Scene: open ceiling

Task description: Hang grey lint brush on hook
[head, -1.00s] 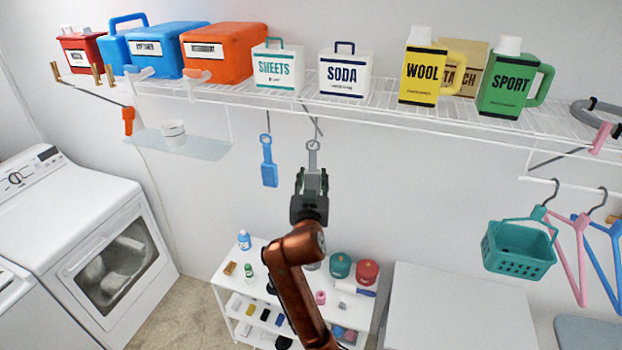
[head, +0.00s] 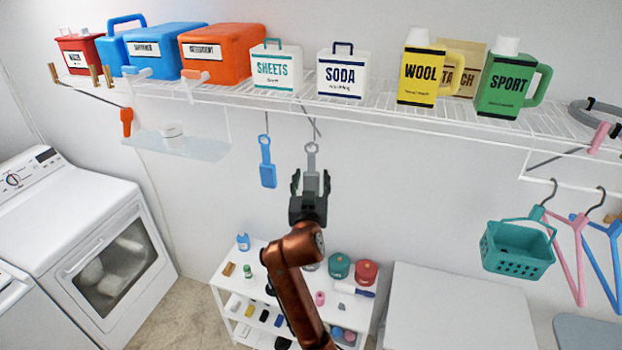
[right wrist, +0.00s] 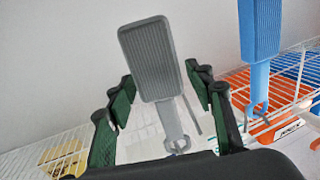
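The grey lint brush (head: 312,158) hangs head down below the shelf, its ring end at the lower end of a thin grey hook (head: 314,128). In the right wrist view the brush (right wrist: 150,62) shows whole, with its ring by the hook; whether the ring is fully over the hook is hard to tell. My right gripper (head: 311,182) is open below and in front of the brush. In the right wrist view its green-padded fingers (right wrist: 165,105) stand apart on both sides of the brush, with gaps. My left gripper is out of view.
A blue brush (head: 267,168) hangs close by on the left. The wire shelf (head: 375,103) above carries boxes and bottles. A white rack (head: 235,303) with small items stands below. A teal basket (head: 517,250) and hangers (head: 578,255) are at the right.

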